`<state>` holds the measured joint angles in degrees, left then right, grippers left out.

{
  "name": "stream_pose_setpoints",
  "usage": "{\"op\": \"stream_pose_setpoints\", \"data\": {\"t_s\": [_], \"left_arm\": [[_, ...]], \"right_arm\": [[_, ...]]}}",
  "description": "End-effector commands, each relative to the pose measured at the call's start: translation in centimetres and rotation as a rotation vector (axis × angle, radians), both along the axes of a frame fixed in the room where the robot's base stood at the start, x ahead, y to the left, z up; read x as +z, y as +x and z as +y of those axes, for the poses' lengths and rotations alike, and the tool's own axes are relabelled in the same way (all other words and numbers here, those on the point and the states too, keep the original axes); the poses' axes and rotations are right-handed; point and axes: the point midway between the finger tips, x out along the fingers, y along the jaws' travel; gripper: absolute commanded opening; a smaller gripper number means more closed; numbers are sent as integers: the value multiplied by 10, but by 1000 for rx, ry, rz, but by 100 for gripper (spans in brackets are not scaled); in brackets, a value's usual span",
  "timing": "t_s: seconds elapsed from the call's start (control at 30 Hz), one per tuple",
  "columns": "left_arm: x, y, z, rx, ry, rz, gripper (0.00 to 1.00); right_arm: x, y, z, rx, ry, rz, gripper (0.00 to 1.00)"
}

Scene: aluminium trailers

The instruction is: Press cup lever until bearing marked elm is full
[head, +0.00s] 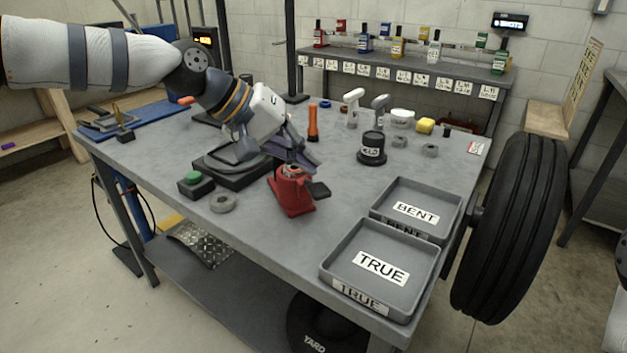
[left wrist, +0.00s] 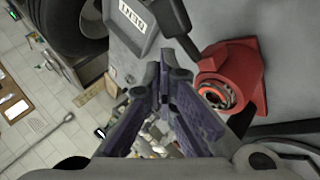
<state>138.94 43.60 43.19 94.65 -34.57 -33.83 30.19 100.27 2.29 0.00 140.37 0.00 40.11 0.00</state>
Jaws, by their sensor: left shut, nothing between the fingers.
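My left gripper (head: 306,160) is shut and empty, just above and behind a red holder (head: 292,194) on the grey bench. A ring-shaped metal part that looks like a bearing (head: 292,170) sits in the top of the red holder. In the left wrist view, the closed fingertips (left wrist: 165,72) are left of the red holder (left wrist: 250,68) and its ring (left wrist: 217,93); I cannot tell whether they touch. I cannot make out a cup lever or an "elm" mark. My right gripper is not in view.
A green-button box (head: 195,184) and a loose grey ring (head: 223,203) lie left of the holder. Trays marked BENT (head: 447,232) and TRUE (head: 345,270) stand at the front right. A black labelled pot (head: 372,148) stands behind. A large tyre (head: 510,230) is beyond the right edge.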

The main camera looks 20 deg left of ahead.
Motion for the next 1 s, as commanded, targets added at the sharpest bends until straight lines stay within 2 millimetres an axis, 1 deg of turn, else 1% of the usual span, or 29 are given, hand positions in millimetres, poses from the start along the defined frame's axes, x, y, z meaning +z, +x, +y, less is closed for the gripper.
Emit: {"op": "stream_pose_setpoints", "data": {"t_s": [0.3, 0.73, 0.87, 1.0], "left_arm": [[4, 1, 0, 0, 0, -2, 0], [43, 10, 8, 2, -1, -3, 0], [50, 11, 9, 0, 0, -2, 0], [51, 11, 9, 0, 0, -2, 0]], "right_arm": [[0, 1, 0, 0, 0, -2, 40], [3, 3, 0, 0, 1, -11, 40], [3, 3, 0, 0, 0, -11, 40], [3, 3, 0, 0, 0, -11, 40]]}}
